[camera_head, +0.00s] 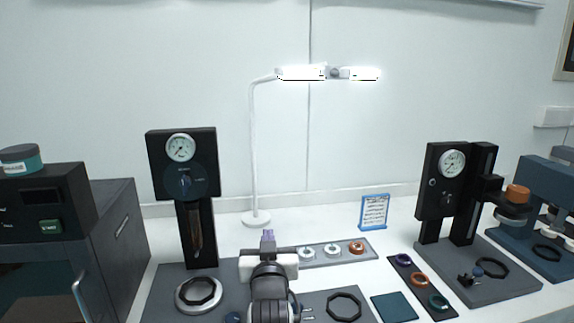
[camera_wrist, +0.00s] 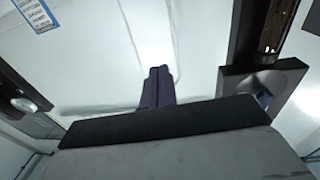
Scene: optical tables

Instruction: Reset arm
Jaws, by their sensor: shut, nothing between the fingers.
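A black gauge stand (camera_head: 183,165) is at left, another (camera_head: 453,165) at right. A white lamp (camera_head: 255,150) and blue-framed sign (camera_head: 374,212) stand behind. A grey strip (camera_head: 318,263) holds coloured rings. A dark box (camera_head: 110,235) is far left. White table shows between them.

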